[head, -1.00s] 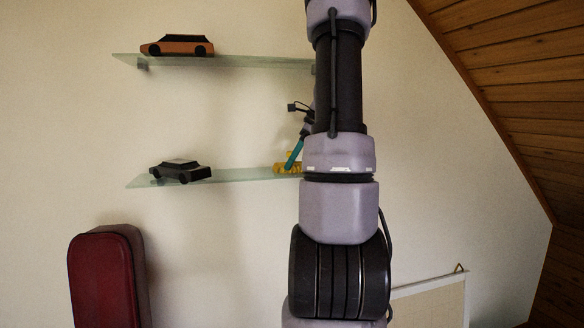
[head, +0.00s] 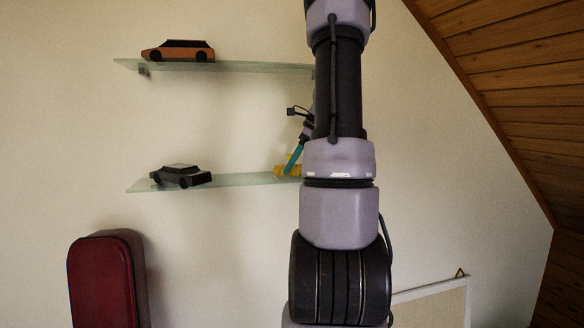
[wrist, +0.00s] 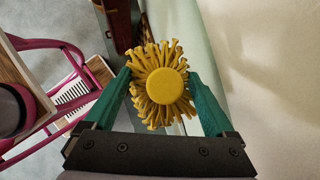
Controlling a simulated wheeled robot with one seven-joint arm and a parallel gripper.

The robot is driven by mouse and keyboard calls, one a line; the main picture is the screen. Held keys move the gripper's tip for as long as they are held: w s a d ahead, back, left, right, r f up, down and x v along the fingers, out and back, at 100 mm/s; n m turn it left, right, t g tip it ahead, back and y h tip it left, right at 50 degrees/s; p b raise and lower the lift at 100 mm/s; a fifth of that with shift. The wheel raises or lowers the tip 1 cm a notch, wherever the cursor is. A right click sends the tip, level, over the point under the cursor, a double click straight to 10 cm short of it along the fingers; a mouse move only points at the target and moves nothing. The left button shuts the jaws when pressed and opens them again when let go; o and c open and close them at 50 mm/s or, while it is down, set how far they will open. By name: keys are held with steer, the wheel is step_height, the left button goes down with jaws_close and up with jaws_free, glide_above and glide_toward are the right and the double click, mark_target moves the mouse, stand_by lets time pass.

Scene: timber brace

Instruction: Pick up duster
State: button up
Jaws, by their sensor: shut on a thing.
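The duster (wrist: 166,87) is yellow, with a round cap and a ring of stubby bristles around it. In the wrist view it sits between the two teal fingers of my gripper (wrist: 163,90), which are shut on it from both sides. In the head view the duster (head: 283,170) shows as a small yellow patch at the right end of the lower glass shelf (head: 235,181), with a teal finger next to it. My arm hides the rest of the duster and most of my gripper there. I cannot tell whether the duster touches the shelf.
A dark toy car (head: 181,175) stands on the lower shelf, left of the duster. An orange-brown toy car (head: 178,50) stands on the upper glass shelf (head: 245,65). A dark red case (head: 103,280) is at lower left. The sloping wooden ceiling (head: 510,90) limits the right side.

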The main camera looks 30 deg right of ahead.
steer(key=s+a, duration=0.2)
steer(key=s, duration=0.3)
steer(key=s+a, duration=0.1)
steer(key=s, duration=0.5)
steer(key=s+a+r, duration=0.1)
steer(key=s+a, duration=0.1)
steer(key=s, duration=0.4)
steer(key=shift+s+a, duration=0.1)
steer(key=shift+a, duration=0.2)
